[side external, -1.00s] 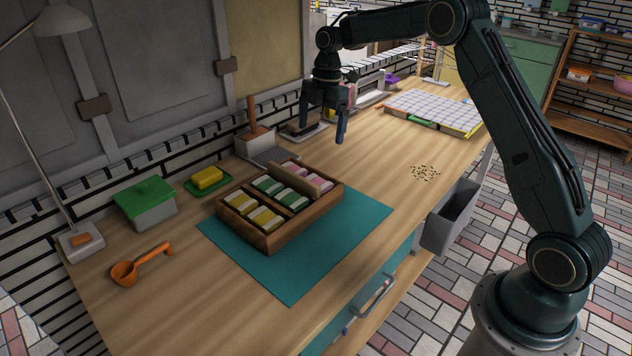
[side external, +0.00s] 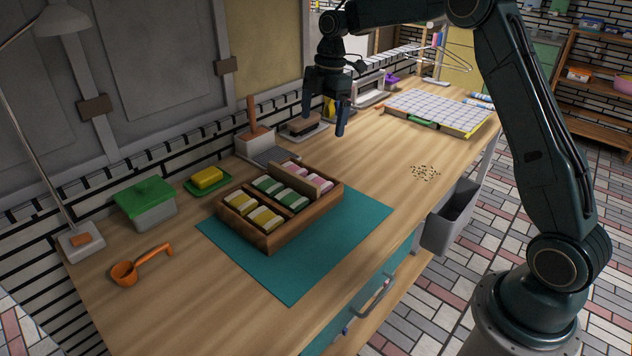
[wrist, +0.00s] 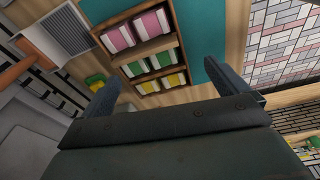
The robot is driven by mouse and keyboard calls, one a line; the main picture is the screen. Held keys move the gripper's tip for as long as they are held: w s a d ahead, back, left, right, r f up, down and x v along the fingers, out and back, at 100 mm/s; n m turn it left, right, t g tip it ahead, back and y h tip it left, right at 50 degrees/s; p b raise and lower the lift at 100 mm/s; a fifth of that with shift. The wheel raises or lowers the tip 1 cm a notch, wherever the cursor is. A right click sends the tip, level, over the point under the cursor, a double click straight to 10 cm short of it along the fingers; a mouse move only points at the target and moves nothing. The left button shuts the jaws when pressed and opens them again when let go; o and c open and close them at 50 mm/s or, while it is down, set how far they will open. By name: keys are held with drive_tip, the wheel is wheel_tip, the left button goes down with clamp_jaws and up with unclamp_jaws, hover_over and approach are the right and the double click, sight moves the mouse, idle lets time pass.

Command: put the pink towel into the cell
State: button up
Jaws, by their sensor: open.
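A wooden box (side external: 262,243) with cells stands on the teal mat (side external: 290,285). Two rolled pink towels (side external: 319,183) lie side by side in its far cell. In the wrist view the pink towels (wrist: 118,37) are in the upper cell, with white bands. Green towels (side external: 268,185) lie in the middle cell and yellow towels (side external: 241,202) in the near cell. My gripper (side external: 323,119) is open and empty, raised above the counter beyond the box, pointing down. Its two fingers (wrist: 158,82) show apart in the wrist view, with nothing between them.
A green-lidded container (side external: 147,203), a yellow block on a green dish (side external: 207,178) and an orange scoop (side external: 125,272) are left. Small dark bits (side external: 425,172) lie on clear counter at right.

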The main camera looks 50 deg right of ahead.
drive_tip(key=s+a+r+m+t, duration=0.1)
drive_tip(key=s+a+r+m, duration=0.3)
drive_tip(key=s+r, duration=0.3)
drive_tip(key=s+a+r+m+t, duration=0.2)
drive_tip(key=s+a+r+m, duration=0.25)
drive_tip(key=s, duration=0.55)
drive_tip(key=s+f+m+t+h, duration=0.1)
drive_tip(key=s+m, duration=0.7)
drive_tip(key=s, duration=1)
wheel_tip(320, 180, down, 2)
drive_tip(key=shift+a+f+t+h, duration=0.2)
drive_tip(key=shift+a+t+h, duration=0.1)
drive_tip(key=shift+a+t, duration=0.25)
drive_tip(key=shift+d, duration=0.1)
